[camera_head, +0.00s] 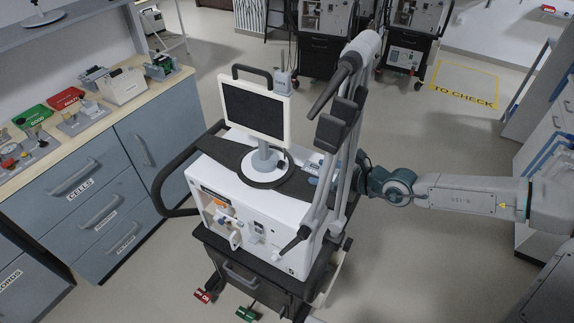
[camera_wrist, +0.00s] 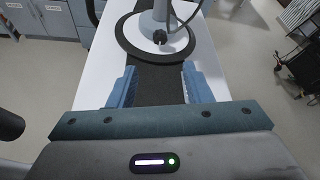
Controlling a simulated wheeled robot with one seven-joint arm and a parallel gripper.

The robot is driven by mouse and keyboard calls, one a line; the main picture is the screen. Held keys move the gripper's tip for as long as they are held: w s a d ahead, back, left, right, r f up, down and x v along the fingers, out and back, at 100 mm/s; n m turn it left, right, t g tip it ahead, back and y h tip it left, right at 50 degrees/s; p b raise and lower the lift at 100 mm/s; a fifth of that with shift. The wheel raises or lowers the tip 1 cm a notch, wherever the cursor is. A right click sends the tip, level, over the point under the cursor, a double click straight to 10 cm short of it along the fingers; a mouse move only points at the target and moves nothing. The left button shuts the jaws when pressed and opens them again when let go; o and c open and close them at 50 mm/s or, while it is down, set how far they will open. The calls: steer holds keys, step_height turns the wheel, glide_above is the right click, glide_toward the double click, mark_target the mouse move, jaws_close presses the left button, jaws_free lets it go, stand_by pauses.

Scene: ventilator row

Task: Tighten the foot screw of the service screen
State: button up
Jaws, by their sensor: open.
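The service screen (camera_head: 255,108) stands upright on top of the white ventilator (camera_head: 215,180), with a dark panel, pale frame and black handle. Its grey post (camera_head: 264,156) rises from a round foot with a dark rim (camera_head: 262,183). In the wrist view the foot (camera_wrist: 130,34) lies ahead, and a small dark knob (camera_wrist: 159,37), seemingly the foot screw, sits low at the post. My gripper (camera_wrist: 158,86) is open and empty, its two blue fingers apart over the dark strip on the ventilator top, short of the foot. In the head view the ventilator's arms partly hide my gripper.
Grey upright arms (camera_head: 335,150) on the ventilator's right side stand close to my arm. A black cable (camera_wrist: 190,20) hangs beside the post. A bench with drawers (camera_head: 95,200) is at left, a marked floor area (camera_head: 465,83) at back right.

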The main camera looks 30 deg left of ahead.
mark_target(284, 165)
steer(key=p+x, duration=0.2)
steer(key=x, duration=1.1)
steer(key=shift+r, duration=0.1)
steer(key=shift+d, duration=0.1)
steer(key=c, duration=1)
